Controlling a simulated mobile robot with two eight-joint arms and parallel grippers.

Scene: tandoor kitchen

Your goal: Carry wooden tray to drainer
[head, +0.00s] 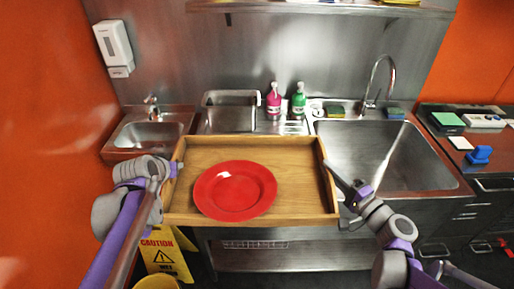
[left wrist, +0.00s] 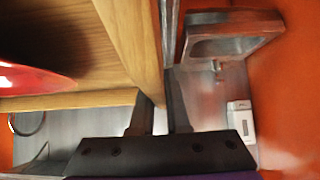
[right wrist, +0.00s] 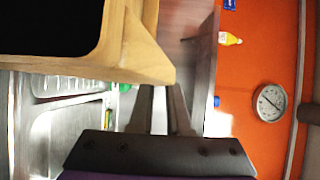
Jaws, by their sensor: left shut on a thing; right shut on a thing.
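The wooden tray (head: 290,160) is held level in front of the steel sink counter in the head view, with a red plate (head: 235,190) lying on it. My left gripper (head: 176,168) is shut on the tray's left wall. The left wrist view shows its dark fingers (left wrist: 160,115) on either side of that wall. My right gripper (head: 330,168) is shut on the tray's right wall, and its fingers (right wrist: 163,105) show at the tray's corner in the right wrist view. The drainer (head: 292,127) is on the counter behind the tray, partly hidden by the tray.
A large sink (head: 385,155) with a tap is at right, a small hand basin (head: 148,135) at left. Pink (head: 273,101) and green (head: 298,100) bottles stand at the counter's back. A yellow caution sign (head: 162,252) stands on the floor at lower left.

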